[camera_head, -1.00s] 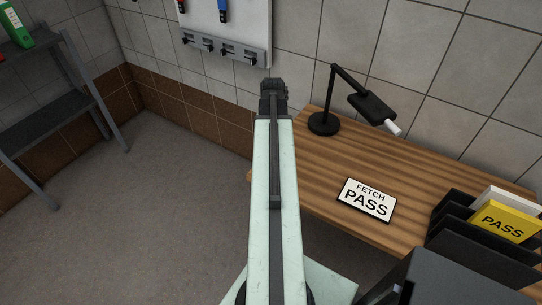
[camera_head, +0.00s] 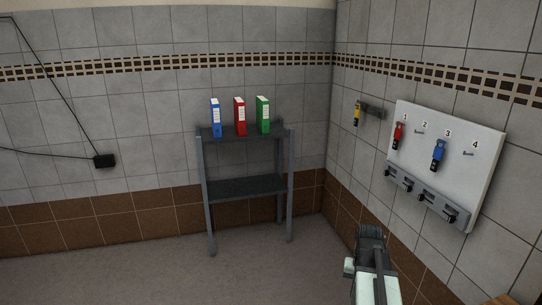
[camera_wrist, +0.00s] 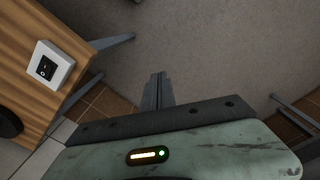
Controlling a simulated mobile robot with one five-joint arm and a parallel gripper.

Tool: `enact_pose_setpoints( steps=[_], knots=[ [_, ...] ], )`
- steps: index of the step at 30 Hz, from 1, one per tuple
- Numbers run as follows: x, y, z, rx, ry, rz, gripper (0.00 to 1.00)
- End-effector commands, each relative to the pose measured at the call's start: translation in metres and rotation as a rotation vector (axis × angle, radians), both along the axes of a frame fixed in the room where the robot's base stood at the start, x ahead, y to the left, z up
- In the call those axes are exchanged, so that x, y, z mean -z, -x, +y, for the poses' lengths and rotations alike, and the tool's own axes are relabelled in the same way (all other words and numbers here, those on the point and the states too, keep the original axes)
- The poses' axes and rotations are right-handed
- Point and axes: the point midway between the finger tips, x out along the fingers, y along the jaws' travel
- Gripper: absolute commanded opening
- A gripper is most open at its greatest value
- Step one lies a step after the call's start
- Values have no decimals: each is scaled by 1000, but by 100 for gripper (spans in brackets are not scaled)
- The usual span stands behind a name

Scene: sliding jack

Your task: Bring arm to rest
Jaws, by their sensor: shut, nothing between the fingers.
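My gripper (camera_head: 370,236) is at the far end of my pale green arm, in the lower right of the head view. It is in front of the brown tiled lower wall, and its fingers are hard to make out there. In the wrist view, the gripper's narrow fingers (camera_wrist: 157,90) are together, with nothing between them. They point over bare grey floor and touch nothing visible.
A grey shelf (camera_head: 245,188) holds blue, red and green binders in the corner. A numbered board (camera_head: 470,165) with hanging red and blue items is on the right wall. The wrist view shows a wooden desk (camera_wrist: 85,20) at left with a switch box (camera_wrist: 50,66). Floor is clear mid-room.

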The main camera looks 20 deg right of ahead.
Motion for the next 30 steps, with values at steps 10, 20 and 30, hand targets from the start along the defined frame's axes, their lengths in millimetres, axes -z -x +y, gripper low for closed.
enact_pose_setpoints(
  steps=[10, 20, 30],
  knots=[
    [0, -46, 263, -499, 1, 1, 0],
    [0, -33, 294, -580, 0, 0, 0],
    [0, -33, 293, -578, 0, 0, 0]
  ],
)
